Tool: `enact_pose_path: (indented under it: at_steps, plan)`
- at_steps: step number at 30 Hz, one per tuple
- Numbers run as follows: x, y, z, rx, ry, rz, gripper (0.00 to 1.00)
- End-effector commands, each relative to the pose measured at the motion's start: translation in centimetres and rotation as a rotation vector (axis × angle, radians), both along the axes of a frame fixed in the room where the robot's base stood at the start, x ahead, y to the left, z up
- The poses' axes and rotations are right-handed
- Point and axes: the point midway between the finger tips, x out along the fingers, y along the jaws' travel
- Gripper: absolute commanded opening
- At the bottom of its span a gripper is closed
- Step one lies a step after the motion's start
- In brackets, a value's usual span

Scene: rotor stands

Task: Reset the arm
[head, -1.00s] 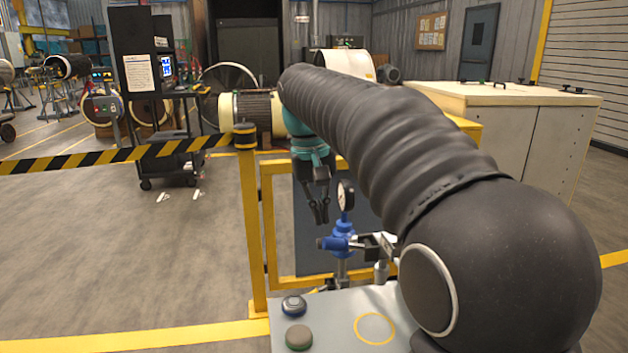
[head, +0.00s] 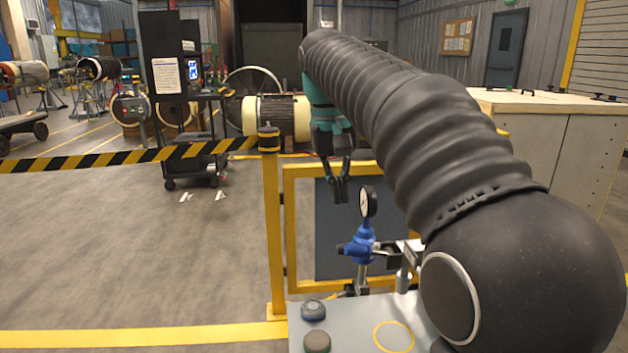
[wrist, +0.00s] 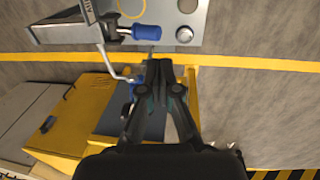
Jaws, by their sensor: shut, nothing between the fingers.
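My gripper (head: 341,196) hangs at the end of my dark ribbed arm in the head view, fingers pointing down and shut with nothing between them. It is in front of the yellow-framed gate panel, above and a little left of a pressure gauge (head: 369,201) on a blue valve fitting (head: 361,244). In the wrist view the gripper (wrist: 166,66) shows from above with its fingertips together. A blue handle (wrist: 146,31) and the grey plate (wrist: 186,14) lie beyond the fingertips there.
A yellow post (head: 272,230) with striped barrier tape (head: 120,157) stands left of the gripper. A black cart (head: 190,165) and a cream drum (head: 297,118) stand behind. A large cabinet (head: 560,150) is at right.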

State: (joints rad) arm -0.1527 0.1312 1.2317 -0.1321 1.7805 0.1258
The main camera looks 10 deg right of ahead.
Motion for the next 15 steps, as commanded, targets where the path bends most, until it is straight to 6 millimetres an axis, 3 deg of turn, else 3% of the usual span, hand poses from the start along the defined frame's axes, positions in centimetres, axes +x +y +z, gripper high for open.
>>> enact_pose_path:
  at_steps: [7, 15]
  plan:
    - [-5.1, -1.7, -1.9, 0.038, -0.101, 0.018, 0.0]
    - [-11.6, -3.1, -6.7, 0.08, -0.236, 0.035, 0.0]
